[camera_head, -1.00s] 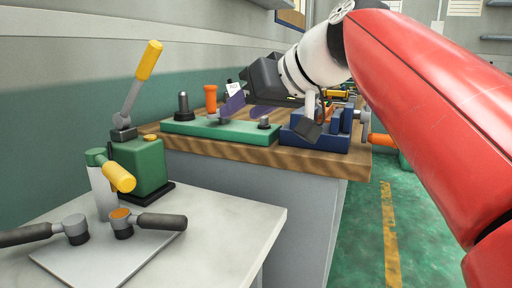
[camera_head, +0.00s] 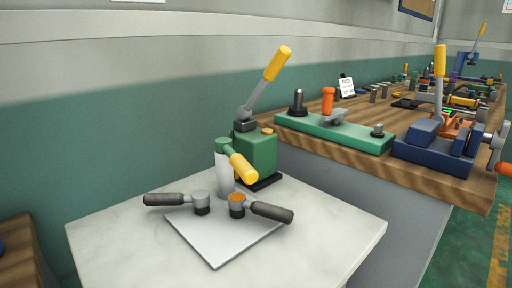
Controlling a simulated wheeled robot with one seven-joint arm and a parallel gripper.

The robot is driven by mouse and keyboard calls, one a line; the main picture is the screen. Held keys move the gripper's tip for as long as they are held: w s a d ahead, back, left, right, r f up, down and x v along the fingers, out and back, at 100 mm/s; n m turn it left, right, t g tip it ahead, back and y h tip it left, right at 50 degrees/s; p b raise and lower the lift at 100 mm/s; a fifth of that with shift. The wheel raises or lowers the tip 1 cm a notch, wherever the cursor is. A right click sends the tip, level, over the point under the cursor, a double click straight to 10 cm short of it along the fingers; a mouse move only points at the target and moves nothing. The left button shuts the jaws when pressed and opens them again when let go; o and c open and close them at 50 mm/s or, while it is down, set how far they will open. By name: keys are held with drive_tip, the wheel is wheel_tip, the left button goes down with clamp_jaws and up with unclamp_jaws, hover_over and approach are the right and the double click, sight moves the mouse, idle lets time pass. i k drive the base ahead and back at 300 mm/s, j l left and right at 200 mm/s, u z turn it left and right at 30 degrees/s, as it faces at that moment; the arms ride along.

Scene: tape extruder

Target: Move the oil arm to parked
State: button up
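A green press (camera_head: 262,153) stands at the back of a pale table, with a long grey lever (camera_head: 257,97) tilted up to the right, ending in a yellow grip (camera_head: 277,63). In front of it is a pale upright post (camera_head: 224,178) with a green cap. A short arm with a yellow grip (camera_head: 242,167) slopes from the cap down to the right. Which of these is the oil arm is not marked; I cannot tell for sure. My gripper is not in view.
Two dark-handled cups (camera_head: 201,203) (camera_head: 238,206) sit on a grey plate (camera_head: 225,242) on the pale table (camera_head: 325,230). The wooden bench (camera_head: 420,182) on the right carries a green fixture (camera_head: 345,137), a blue vise (camera_head: 433,152) and clutter. The pale table's front right is clear.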

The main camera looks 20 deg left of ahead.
sight(242, 167)
drive_tip(key=k+u, duration=0.15)
drive_tip(key=u, duration=1.15)
drive_tip(key=j, duration=0.2)
drive_tip(key=k+j+z, duration=0.2)
drive_tip(key=k+l, duration=0.1)
drive_tip(key=l, duration=0.25)
drive_tip(key=k+l, duration=0.1)
drive_tip(key=l, duration=0.25)
drive_tip(key=i+j, duration=0.15)
drive_tip(key=j, duration=0.2)
drive_tip(key=i+j, duration=0.15)
drive_tip(key=j, duration=0.15)
